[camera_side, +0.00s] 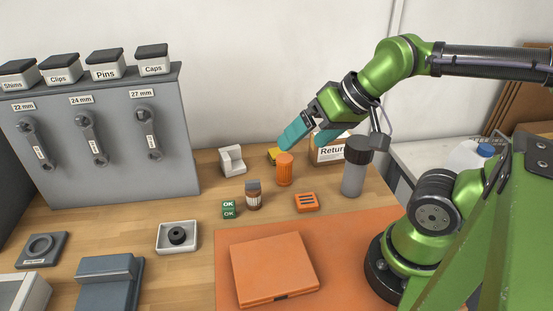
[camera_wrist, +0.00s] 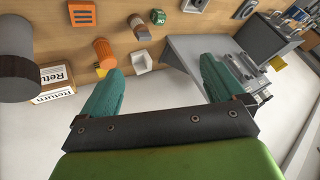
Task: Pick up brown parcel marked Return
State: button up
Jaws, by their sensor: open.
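The brown parcel (camera_side: 325,155) marked Return stands at the back of the wooden table, partly hidden behind a grey bottle with a dark cap and my gripper. In the wrist view the parcel (camera_wrist: 56,93) lies at the left with its Return label showing, outside the space between the fingers. My gripper (camera_side: 304,136) has teal fingers and is above the table, just left of the parcel in the side view. In the wrist view my gripper (camera_wrist: 158,78) is open, with nothing held between the fingers.
The grey bottle (camera_side: 353,172) stands in front of the parcel. An orange cylinder (camera_side: 285,170), a yellow item (camera_side: 273,155) and a white block (camera_side: 232,160) are nearby. An orange slotted block (camera_side: 306,202) and a brown bottle (camera_side: 253,195) stand nearer the front.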

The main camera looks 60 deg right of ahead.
jog(key=m+g+h, duration=0.2)
jog(key=m+g, duration=0.5)
jog(key=m, duration=1)
send_over(333, 153)
jog(key=w, duration=0.2)
notch_tip(333, 153, down, 6)
jog(key=d+m, duration=0.3)
jog(key=m, duration=0.2)
jog(key=f, duration=0.9)
jog(key=shift+s+f, duration=0.2)
jog(key=shift+f, duration=0.15)
jog(key=shift+w+a+f, duration=0.1)
jog(key=shift+a+f, duration=0.05)
jog(key=shift+f, duration=1.4)
jog(key=shift+w+a+f, duration=0.1)
jog(key=shift+a+f, duration=0.05)
jog(key=shift+f, duration=1.35)
jog(key=shift+c, duration=0.2)
